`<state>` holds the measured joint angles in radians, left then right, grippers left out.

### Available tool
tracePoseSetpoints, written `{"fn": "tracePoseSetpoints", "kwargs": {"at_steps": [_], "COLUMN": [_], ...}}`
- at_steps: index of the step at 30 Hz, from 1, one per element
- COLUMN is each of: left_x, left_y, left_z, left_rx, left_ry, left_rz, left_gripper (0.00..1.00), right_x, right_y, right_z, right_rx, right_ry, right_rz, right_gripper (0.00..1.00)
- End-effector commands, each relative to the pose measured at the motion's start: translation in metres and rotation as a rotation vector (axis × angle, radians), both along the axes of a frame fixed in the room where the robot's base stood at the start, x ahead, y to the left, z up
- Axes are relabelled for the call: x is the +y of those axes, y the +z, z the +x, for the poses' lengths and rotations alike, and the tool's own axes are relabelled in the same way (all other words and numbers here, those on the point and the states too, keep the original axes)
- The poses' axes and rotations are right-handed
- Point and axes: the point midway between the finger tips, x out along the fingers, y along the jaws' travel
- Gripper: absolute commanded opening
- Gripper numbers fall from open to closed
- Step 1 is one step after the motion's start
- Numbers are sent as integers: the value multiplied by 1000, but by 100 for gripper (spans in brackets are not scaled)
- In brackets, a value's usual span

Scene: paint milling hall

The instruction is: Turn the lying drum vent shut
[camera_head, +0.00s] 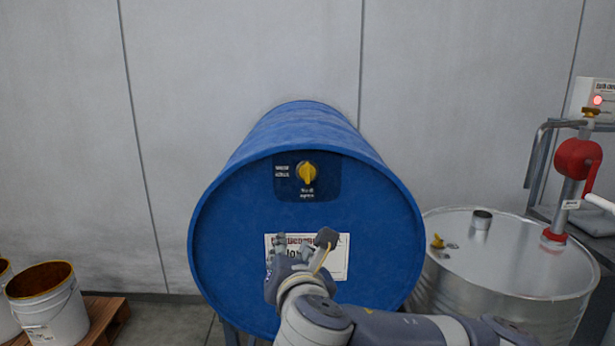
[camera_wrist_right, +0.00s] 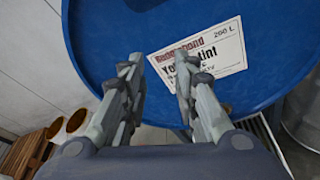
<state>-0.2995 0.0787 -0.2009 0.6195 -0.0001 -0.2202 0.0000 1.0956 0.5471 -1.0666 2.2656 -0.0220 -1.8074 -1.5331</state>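The lying drum (camera_head: 230,240) is blue and rests on its side, its round end facing me. Its vent is a yellow knob (camera_head: 307,173) on a dark plate near the top of that end, with its grip standing about upright. My right gripper (camera_head: 303,246) is in front of the drum's white label, below the vent and apart from it. In the right wrist view the two fingers (camera_wrist_right: 160,85) are spread with nothing between them, and the drum end (camera_wrist_right: 110,35) with its label (camera_wrist_right: 205,62) is ahead. The vent is not in that view. My left gripper is not in view.
A steel drum (camera_head: 500,262) stands upright at the right, with a small yellow fitting and a red hand pump (camera_head: 577,160) on it. White pails (camera_head: 52,312) stand on a wooden pallet (camera_head: 105,318) at the left. A grey wall is behind.

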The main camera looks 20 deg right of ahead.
Motion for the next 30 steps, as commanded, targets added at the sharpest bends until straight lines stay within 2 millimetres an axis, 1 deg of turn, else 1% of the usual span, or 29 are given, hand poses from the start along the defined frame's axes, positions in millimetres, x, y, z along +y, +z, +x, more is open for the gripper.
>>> {"fn": "tracePoseSetpoints", "kwargs": {"at_steps": [1,3,6,9,13,17,24,30], "left_x": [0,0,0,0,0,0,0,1], "left_y": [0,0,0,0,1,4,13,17], "left_z": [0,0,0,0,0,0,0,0], "left_rx": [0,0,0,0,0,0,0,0], "left_ry": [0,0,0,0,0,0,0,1], "left_rz": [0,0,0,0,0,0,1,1], "left_gripper": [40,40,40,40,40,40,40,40], "right_x": [-7,-16,-26,-33,-38,-42,-55,-63], "right_y": [23,47,74,90,98,99,99,99], "right_z": [5,8,11,11,14,28,72,102], "right_rx": [-41,-77,-110,-129,-134,-132,-132,-133], "right_ry": [-9,-23,-48,-68,-79,-82,-82,-80], "right_rz": [-95,-217,-352,-434,-475,-478,-475,-473], "right_gripper": [28,28,28,28,28,28,28,28]}}
